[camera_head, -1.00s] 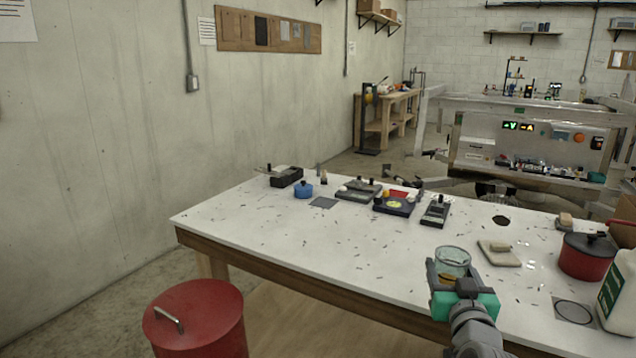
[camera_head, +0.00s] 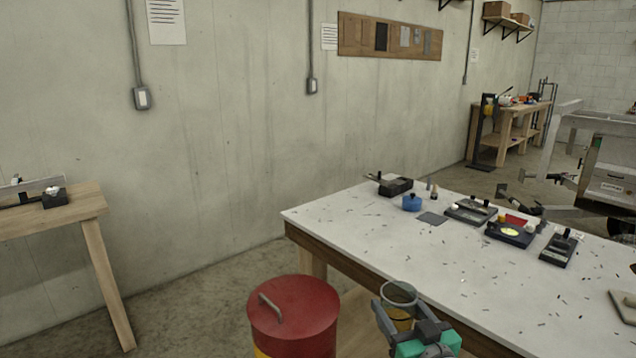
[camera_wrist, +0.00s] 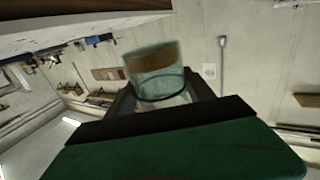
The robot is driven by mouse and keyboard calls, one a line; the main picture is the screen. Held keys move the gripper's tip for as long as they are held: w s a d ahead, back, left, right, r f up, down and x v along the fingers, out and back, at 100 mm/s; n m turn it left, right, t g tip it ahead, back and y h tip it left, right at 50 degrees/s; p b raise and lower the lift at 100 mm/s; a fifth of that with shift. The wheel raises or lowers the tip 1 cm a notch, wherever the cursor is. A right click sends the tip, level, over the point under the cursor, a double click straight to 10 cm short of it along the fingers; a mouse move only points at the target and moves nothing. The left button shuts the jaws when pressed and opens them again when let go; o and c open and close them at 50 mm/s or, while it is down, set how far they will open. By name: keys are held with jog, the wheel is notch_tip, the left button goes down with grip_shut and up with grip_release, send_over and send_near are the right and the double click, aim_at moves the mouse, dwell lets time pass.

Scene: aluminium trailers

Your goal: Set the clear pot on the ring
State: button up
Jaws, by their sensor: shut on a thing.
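My gripper (camera_head: 397,310) is shut on a clear pot (camera_head: 398,292), a see-through open-topped cup with a yellowish tint low down. In the head view they are at the bottom centre, by the front edge of the white table. In the wrist view the clear pot (camera_wrist: 154,72) stands out between the dark fingers, tilted in that picture. I cannot tell its exact height relative to the table top. No ring shows in the current views; a dark ring outline lay at the table's near right end in the earlier head frame.
The white table (camera_head: 385,245) holds a blue pot (camera_head: 412,203), a grey square (camera_head: 432,219) and several dark devices along its far side. A red lidded drum (camera_head: 293,318) stands on the floor left of my gripper. A wooden bench (camera_head: 55,215) is at far left.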

aim_at(402, 304)
jog(key=shift+w+d+r+m+h+p, duration=0.15)
jog(key=shift+w+m+h+p, duration=0.45)
jog(key=shift+p, duration=0.55)
jog(key=h+p, duration=0.1)
jog(key=p, duration=0.2)
jog(key=shift+w+d+m+t+h, duration=0.1)
jog(key=shift+w+m+t+h, duration=0.2)
jog(key=shift+m+h, duration=0.1)
jog(key=r+h+p, duration=0.1)
jog(key=p, duration=0.2)
jog(key=shift+a+r+m+p, duration=0.2)
jog(key=shift+m+p, duration=0.1)
jog(key=shift+s+a+r+h+p, duration=0.2)
jog(key=shift+a+r+h+p, duration=0.1)
jog(key=shift+r+p, duration=0.45)
jog(key=s+f, duration=0.2)
jog(key=f, duration=0.1)
jog(key=shift+s, duration=0.35)
jog(key=r, duration=0.1)
jog(key=s+r, duration=0.1)
jog(key=r, duration=0.1)
jog(key=s+r, duration=0.1)
jog(key=shift+d+r, duration=0.1)
jog(key=shift+r, duration=0.05)
jog(key=shift+w+r, duration=0.1)
jog(key=shift+r, duration=0.15)
